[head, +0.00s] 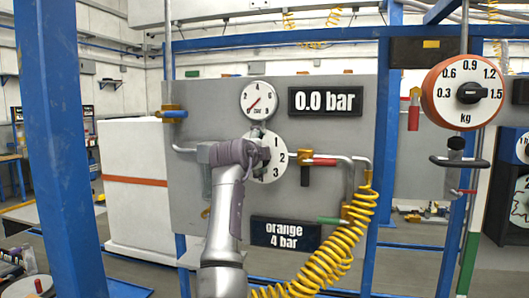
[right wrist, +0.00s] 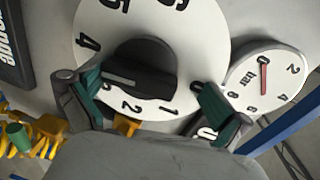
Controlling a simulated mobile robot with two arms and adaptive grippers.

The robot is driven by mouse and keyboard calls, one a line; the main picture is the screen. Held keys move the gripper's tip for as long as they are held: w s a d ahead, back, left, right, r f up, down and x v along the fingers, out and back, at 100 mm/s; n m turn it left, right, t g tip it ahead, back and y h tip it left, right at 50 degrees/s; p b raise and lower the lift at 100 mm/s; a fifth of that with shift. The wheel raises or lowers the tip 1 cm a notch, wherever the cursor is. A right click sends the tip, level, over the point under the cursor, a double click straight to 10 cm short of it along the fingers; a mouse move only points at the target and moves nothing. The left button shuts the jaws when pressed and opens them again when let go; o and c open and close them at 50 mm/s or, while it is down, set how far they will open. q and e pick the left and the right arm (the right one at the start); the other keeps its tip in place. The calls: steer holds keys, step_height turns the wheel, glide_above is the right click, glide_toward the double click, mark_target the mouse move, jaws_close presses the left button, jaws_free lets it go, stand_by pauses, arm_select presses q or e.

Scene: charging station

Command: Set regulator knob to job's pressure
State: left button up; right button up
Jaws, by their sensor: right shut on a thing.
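The regulator's white dial (head: 268,168) is on the grey panel, with 1, 2 and 3 visible beside my right gripper. My right gripper (right wrist: 148,90), with teal fingertips, is shut on the black regulator knob (right wrist: 150,68). The knob's white line points between 3 and 4 in the right wrist view. In the head view my arm hides the knob. The pressure gauge (head: 259,98) has its red needle near the low end. The display (head: 325,101) reads 0.0 bar. The job sign (head: 286,233) reads "orange 4 bar". My left gripper is out of view.
An orange-rimmed kg dial (head: 465,92) with a black knob is on the right. A red-handled valve (head: 318,161) and a green-handled valve (head: 329,220) are right of the regulator. A coiled yellow hose (head: 345,240) hangs below them. A blue post (head: 62,140) stands at left.

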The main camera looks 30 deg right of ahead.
steer(key=shift+r, duration=0.6)
steer(key=shift+a+f+b, duration=0.55)
steer(key=shift+a+f, duration=0.05)
steer(key=shift+f, duration=0.05)
steer(key=f+b+v, duration=0.1)
steer(key=b+v, duration=0.4)
steer(key=v, duration=0.9)
steer(key=shift+s+a+f, duration=0.2)
steer(key=shift+a+f, duration=0.25)
